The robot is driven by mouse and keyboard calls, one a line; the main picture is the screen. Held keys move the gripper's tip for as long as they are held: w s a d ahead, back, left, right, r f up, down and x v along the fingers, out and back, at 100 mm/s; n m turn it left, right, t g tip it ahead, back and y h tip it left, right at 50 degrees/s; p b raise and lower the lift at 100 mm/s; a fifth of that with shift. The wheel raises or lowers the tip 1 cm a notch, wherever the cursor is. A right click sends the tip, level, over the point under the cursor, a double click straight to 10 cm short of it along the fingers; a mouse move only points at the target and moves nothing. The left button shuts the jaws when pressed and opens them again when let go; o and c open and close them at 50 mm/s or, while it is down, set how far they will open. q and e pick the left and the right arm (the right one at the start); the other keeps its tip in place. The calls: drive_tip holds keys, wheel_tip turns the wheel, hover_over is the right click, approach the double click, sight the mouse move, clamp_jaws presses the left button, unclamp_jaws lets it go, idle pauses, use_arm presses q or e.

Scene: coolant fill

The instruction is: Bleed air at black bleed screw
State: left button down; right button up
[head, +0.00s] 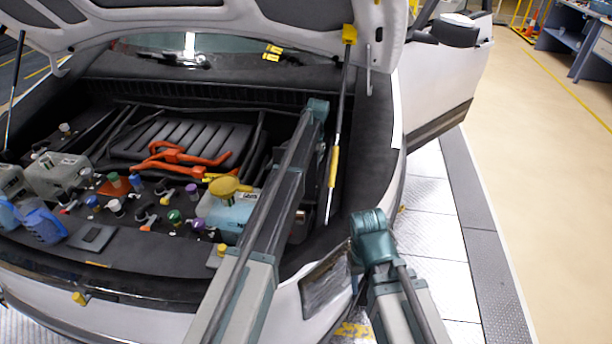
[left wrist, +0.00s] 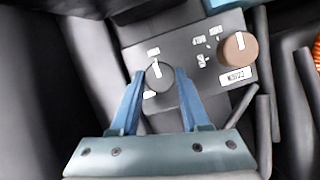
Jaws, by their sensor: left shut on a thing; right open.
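The black bleed screw (left wrist: 158,76) is a round black knob with a white stripe, on a dark grey plate (left wrist: 185,105) in the left wrist view. My left gripper (left wrist: 160,78) has its two blue fingers on either side of it and is shut on it. In the head view this spot is hidden behind my left arm, which reaches into the engine bay. My right arm's teal joint shows at the car's front corner, but its gripper fingers do not show.
A brown knob (left wrist: 238,47) with a white stripe sits right of the black one, on the same plate. Several coloured caps and an orange hose (head: 170,155) lie left of my left arm. A hood strut (head: 338,130) stands close on its right.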

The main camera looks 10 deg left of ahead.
idle(0.4)
use_arm(q)
drive_tip(key=shift+c, duration=1.9)
unclamp_jaws()
drive_tip(key=p+v, duration=1.3)
drive_tip(key=v, duration=0.1)
drive_tip(key=shift+f, duration=0.1)
